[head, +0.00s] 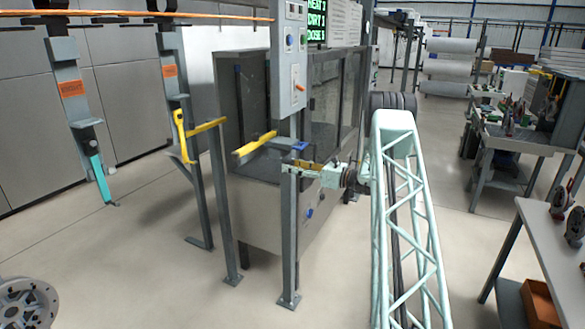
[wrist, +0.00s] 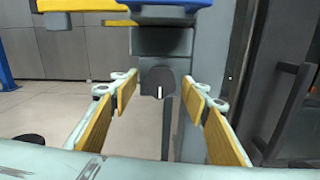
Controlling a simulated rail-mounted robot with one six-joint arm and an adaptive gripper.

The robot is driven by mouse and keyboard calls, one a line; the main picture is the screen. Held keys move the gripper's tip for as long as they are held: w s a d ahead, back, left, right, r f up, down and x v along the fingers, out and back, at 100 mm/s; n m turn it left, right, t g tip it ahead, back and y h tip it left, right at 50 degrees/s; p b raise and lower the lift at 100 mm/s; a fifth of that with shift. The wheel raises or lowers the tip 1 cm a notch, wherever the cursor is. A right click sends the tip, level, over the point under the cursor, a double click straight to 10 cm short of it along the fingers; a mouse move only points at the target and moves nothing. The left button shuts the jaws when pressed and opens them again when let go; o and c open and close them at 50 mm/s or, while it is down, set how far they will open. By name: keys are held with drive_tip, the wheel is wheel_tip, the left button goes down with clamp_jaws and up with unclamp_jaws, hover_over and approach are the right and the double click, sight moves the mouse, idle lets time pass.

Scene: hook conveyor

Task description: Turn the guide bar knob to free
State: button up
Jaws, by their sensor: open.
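The knob (wrist: 159,83) is dark and round, with a white line pointing straight down, on the face of a grey post (wrist: 165,42) in the wrist view. My gripper (wrist: 160,91) is open, with one yellow-padded finger on each side of the knob in the picture. A gap shows between the knob and both pads, so nothing is gripped. The knob is hidden there. A yellow guide bar (head: 254,144) and a blue part (head: 299,146) are just beyond the fingers.
A grey control box (head: 290,60) with an orange handle hangs above my gripper. A glazed cabinet (head: 330,95) stands behind. Another yellow bar (head: 208,126) is on a post to the left. Hook carriers (head: 72,90) hang at left. Benches (head: 555,225) stand at right.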

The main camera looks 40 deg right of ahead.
drive_tip(key=shift+c, duration=0.9)
drive_tip(key=c, duration=0.7)
